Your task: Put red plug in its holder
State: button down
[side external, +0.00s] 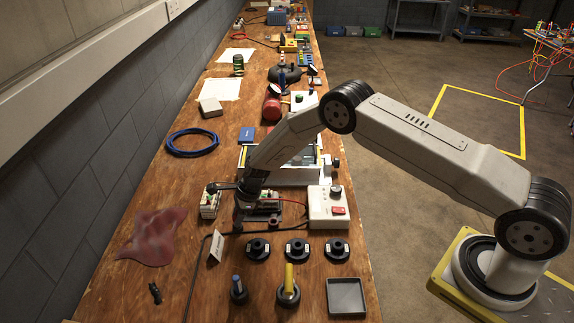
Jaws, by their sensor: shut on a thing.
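My gripper (241,213) points down over the bench beside a small dark device with a red wire. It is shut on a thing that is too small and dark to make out. I cannot pick out the red plug for certain; no clearly red plug shows. I cannot tell which holder is the red plug's.
A white box (328,206) with a black knob and red switch stands right of my gripper. A grey square tray (346,296), a white folded card (216,246), a black cable and a reddish cloth (152,236) lie around. A blue cable coil (193,142) lies farther back.

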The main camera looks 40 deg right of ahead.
jog(key=shift+f, duration=0.25)
jog(key=shift+c, duration=1.9)
grip_release()
jog(key=shift+r, duration=0.1)
jog(key=v, duration=0.7)
jog(key=shift+r, duration=0.25)
jog(key=shift+s+d, duration=0.1)
jog(key=shift+r, duration=0.1)
